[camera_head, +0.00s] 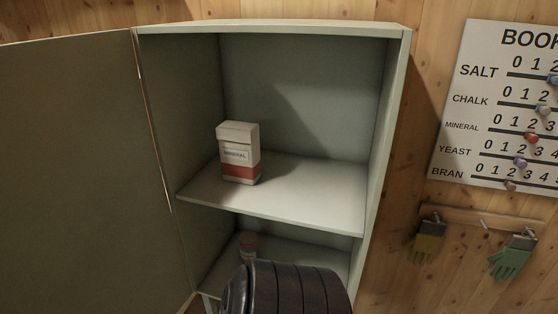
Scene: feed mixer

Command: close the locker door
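The locker (388,130) is a pale grey-green cabinet against a wooden wall, open at the front. Its door (75,175) stands wide open, swung out to the left, hinged along the locker's left edge, and fills the left of the view. The door's far left edge and bottom are cut off by the frame. Inside, a white box with a red band marked MINERAL (240,153) stands upright on the middle shelf (300,200). Neither of my grippers shows.
A small container (248,245) stands on the lower level, partly hidden. A dark ribbed rounded shape (290,290) covers part of the locker's lower front; I cannot tell what it is. A counting board (500,100) and gloves on hooks (512,258) hang at right.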

